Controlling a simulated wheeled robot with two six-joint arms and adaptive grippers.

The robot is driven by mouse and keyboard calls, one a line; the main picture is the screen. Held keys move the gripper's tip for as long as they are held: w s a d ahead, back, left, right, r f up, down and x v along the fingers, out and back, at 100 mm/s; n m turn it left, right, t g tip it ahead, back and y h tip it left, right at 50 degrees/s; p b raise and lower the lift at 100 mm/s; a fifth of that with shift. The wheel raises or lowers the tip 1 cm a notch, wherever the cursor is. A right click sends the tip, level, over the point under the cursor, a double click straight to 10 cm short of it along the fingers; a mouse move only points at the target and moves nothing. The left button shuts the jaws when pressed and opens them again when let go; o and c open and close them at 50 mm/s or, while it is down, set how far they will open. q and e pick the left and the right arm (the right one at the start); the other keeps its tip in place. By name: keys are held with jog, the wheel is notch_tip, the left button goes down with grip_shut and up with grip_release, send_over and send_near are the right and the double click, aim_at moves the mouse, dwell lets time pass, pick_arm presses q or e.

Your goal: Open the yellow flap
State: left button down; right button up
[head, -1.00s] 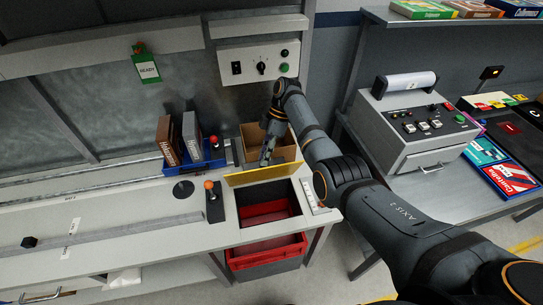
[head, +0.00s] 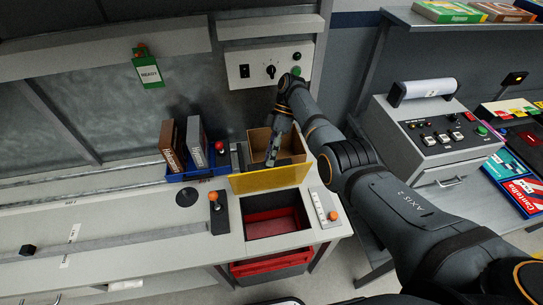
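The yellow flap (head: 270,179) is a translucent panel standing raised along the back edge of a rectangular opening (head: 275,233) in the grey worktop. The opening is uncovered, and red shows down inside it. My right gripper (head: 271,161) points down just behind the flap, in front of an open cardboard box (head: 291,146). Its fingertips are small and dark and partly hidden, so I cannot tell whether they are apart or whether they touch the flap. My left gripper is not in view.
A red bin (head: 270,263) sits under the opening. Orange-knobbed levers stand left (head: 214,198) and right (head: 333,215) of it. A blue tray (head: 190,176) with boxes is left of the flap. A grey machine (head: 430,130) stands right, beyond my arm.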

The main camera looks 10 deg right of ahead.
jog(key=shift+o, duration=1.1)
notch_tip(320, 180, down, 2)
jog(key=shift+o, duration=0.2)
jog(key=shift+w+f, duration=0.1)
jog(key=shift+w, duration=0.2)
jog(key=shift+o, duration=0.5)
jog(key=shift+w, duration=0.15)
jog(key=shift+s, duration=0.25)
jog(key=shift+c, duration=0.7)
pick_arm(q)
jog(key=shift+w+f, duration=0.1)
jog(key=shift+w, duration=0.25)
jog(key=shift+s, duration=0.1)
pick_arm(e)
jog(key=shift+w, duration=0.1)
